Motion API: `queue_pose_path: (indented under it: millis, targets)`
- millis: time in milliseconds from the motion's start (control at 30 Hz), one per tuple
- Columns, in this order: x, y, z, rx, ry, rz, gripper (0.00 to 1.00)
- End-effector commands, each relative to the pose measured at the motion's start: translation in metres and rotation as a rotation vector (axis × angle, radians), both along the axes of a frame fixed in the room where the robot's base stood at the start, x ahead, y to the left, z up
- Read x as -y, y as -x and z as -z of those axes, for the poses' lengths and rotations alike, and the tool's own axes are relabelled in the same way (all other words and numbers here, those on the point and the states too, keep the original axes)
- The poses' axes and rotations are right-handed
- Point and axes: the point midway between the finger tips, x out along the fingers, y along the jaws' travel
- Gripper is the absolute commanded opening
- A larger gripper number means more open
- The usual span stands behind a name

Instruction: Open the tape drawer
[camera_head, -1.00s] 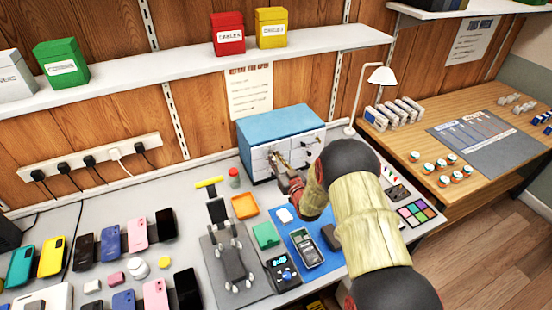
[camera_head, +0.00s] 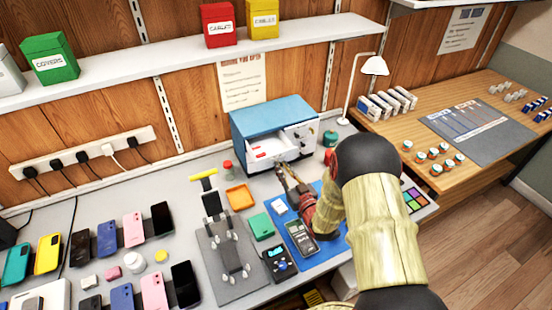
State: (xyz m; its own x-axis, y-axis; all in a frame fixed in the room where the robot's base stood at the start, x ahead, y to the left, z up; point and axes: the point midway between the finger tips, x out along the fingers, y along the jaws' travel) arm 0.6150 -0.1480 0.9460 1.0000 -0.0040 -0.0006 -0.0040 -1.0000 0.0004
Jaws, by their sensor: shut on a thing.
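The blue-topped cabinet (camera_head: 272,116) stands at the back of the grey bench against the wall. An upper-left drawer (camera_head: 262,152) is pulled out, showing a pale inside with something red and white in it. Its label cannot be read. The drawers on the right (camera_head: 302,130) look shut. My gripper (camera_head: 286,172) is just in front of the pulled-out drawer, shut on what looks like its handle. The contact is small and partly hidden by the fingers.
A white lamp (camera_head: 374,66) stands at right.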

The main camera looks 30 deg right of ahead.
Motion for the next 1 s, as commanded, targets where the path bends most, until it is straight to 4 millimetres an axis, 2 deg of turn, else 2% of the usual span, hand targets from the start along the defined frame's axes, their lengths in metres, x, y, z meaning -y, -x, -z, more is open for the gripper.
queue_pose_path:
  millis: [100,367,400,700,1000]
  targets:
    - [0.0,0.0083,-0.0001,0.0,0.0,0.001,0.0]
    - [-0.0004,0.0083,-0.0001,0.0,0.0,0.0,0.0]
    - [-0.0004,0.0082,0.0,0.0,0.0,0.0,0.16]
    - [-0.0003,0.0079,-0.0002,0.001,0.0,0.0,0.33]
    - [-0.0002,0.0088,-0.0002,0.001,0.0,0.0,0.33]
